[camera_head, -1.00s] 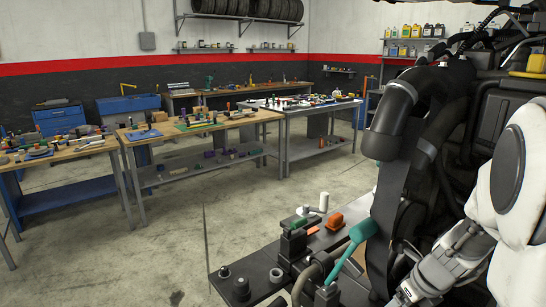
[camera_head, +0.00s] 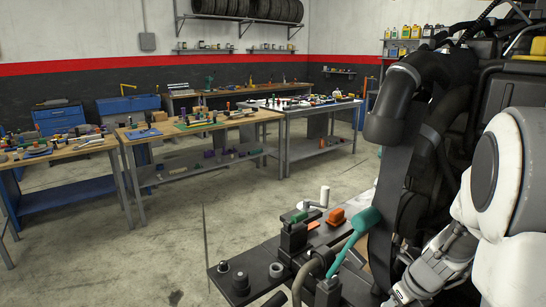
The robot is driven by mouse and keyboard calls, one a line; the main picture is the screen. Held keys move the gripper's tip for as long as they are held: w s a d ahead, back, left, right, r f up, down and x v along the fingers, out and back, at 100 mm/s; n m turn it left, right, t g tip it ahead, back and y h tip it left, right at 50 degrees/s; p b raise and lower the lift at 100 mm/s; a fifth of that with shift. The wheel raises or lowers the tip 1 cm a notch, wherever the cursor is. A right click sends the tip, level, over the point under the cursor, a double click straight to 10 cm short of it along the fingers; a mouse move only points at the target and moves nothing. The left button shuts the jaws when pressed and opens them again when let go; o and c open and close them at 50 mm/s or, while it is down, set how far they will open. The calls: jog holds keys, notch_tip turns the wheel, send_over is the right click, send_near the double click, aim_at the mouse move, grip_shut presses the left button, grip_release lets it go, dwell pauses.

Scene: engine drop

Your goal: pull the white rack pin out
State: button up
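A small white upright cylinder (camera_head: 324,196) with a pale grey side piece stands among the parts on the dark bench at the lower middle. It is the only small white part I can make out there, and I cannot tell if it is the rack pin. My white arm comes in from the right, and its grey wrist runs down to the bottom edge. My gripper (camera_head: 398,296) is at the bottom edge, partly cut off, to the right of and below the teal-headed tool (camera_head: 366,221). Its fingers are not clear, and nothing shows held in it.
A black engine-like mass with thick pipes (camera_head: 385,120) fills the right side close to my arm. The dark bench (camera_head: 228,277) holds black cylinders, a vise-like block (camera_head: 293,236) and an orange block (camera_head: 336,217). Workbenches (camera_head: 240,119) stand behind, with open floor between.

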grip_shut()
jog(key=shift+r+p, duration=1.05)
jog(key=shift+p, duration=0.05)
jog(key=o, duration=0.9)
grip_release()
jog(key=shift+r, duration=0.1)
jog(key=p+v, duration=0.3)
jog(key=v, duration=1.4)
jog(key=shift+s+r, duration=0.1)
jog(key=shift+s, duration=0.05)
